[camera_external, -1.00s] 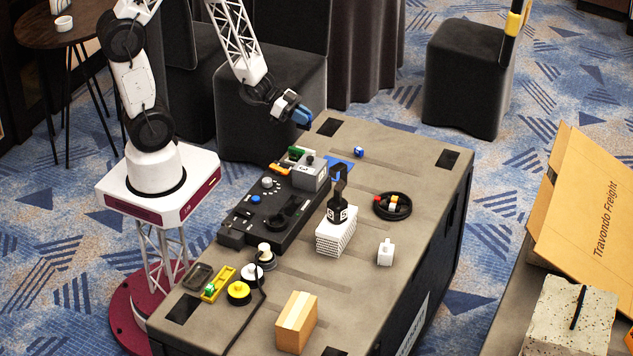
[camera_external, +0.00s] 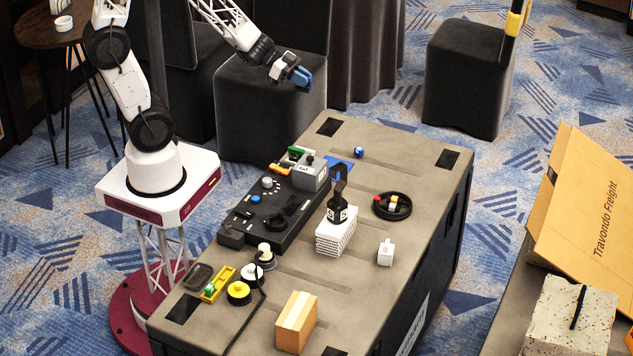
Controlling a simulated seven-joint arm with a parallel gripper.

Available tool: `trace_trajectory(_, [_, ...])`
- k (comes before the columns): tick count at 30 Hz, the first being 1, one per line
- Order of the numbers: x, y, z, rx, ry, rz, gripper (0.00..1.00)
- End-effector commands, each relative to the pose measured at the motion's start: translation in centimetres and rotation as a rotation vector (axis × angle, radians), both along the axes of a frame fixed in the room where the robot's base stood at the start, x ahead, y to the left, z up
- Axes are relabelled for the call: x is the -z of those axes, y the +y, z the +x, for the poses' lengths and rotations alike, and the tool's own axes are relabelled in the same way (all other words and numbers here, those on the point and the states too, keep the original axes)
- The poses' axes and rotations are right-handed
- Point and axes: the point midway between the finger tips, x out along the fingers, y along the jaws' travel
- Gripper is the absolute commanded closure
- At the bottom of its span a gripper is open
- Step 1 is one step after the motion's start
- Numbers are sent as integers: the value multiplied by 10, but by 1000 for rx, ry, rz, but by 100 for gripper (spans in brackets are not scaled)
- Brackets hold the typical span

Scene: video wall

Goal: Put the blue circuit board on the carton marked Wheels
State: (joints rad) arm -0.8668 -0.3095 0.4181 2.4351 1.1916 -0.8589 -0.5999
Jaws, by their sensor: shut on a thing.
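My gripper (camera_external: 301,79) is up in the air beyond the far left corner of the table-topped case. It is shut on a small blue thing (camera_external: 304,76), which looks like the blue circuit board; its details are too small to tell. A small brown carton (camera_external: 291,326) with a pale tape strip stands at the near end of the case. No Wheels marking is readable on it from here. A large open carton (camera_external: 585,215) marked Travondo Freight stands at the right.
The dark case (camera_external: 330,280) carries a black control panel (camera_external: 265,210), a grey box (camera_external: 310,176), a flat blue piece (camera_external: 342,164), a black bottle (camera_external: 338,208) on a white stack (camera_external: 335,235), a black round dish (camera_external: 392,208) and a white bottle (camera_external: 385,252).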

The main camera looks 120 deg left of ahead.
Motion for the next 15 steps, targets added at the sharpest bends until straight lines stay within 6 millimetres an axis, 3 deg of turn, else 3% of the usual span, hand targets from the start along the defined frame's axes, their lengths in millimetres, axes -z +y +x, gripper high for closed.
trace_trajectory(4, [-33,0,0,1,-2,4,100])
trace_trajectory(15, [-85,-1,2,3,0,0,100])
